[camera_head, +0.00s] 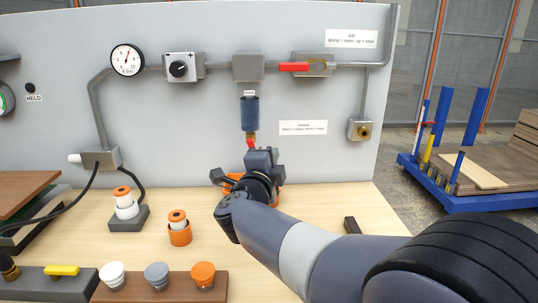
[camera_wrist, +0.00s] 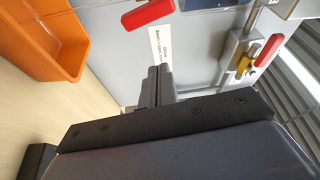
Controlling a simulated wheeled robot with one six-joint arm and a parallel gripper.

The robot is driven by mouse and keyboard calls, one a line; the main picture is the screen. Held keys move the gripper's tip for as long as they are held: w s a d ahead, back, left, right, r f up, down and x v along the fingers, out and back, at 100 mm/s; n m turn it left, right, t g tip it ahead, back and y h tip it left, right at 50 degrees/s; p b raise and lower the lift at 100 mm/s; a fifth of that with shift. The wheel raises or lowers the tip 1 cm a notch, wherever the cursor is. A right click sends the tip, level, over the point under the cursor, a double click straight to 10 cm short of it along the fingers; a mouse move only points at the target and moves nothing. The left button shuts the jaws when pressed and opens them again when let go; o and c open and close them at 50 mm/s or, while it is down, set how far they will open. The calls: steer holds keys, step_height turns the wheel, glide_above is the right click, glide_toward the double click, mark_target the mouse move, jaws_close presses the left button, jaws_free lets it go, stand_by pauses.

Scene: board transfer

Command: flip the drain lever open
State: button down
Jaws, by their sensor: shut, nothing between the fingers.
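The drain lever (camera_head: 250,143) is a small red handle below the brass fitting under the blue filter bowl (camera_head: 250,113). In the head view my gripper (camera_head: 262,156) hides most of it. In the wrist view the red drain lever (camera_wrist: 148,13) is at the top edge, beyond and above the fingertips, with a gap in the picture. My gripper (camera_wrist: 153,85) is shut and empty, its fingers together and pointing at the panel. The exact angle of the lever is hard to tell. The white drain label (camera_head: 303,127) is right of the bowl.
A second red lever, on the air valve (camera_head: 293,67), is higher on the panel (camera_head: 210,115); it also shows in the wrist view (camera_wrist: 268,50). An orange bin (camera_wrist: 45,35) stands below the drain.

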steer(key=v, duration=0.7)
steer(key=shift+f, duration=0.2)
steer(key=w+r+n+t+y+p, duration=0.4)
steer(key=w+r+n+y+p, duration=0.35)
steer(key=n+p, duration=0.9)
steer(key=s+f+n+h+b, duration=0.1)
steer(key=s+f+n+b, duration=0.1)
steer(key=s+b, duration=0.4)
steer(key=shift+f+n, duration=0.3)
steer(key=shift+n, duration=0.35)
steer(key=shift+w+h, duration=0.15)
steer(key=shift+h, duration=0.1)
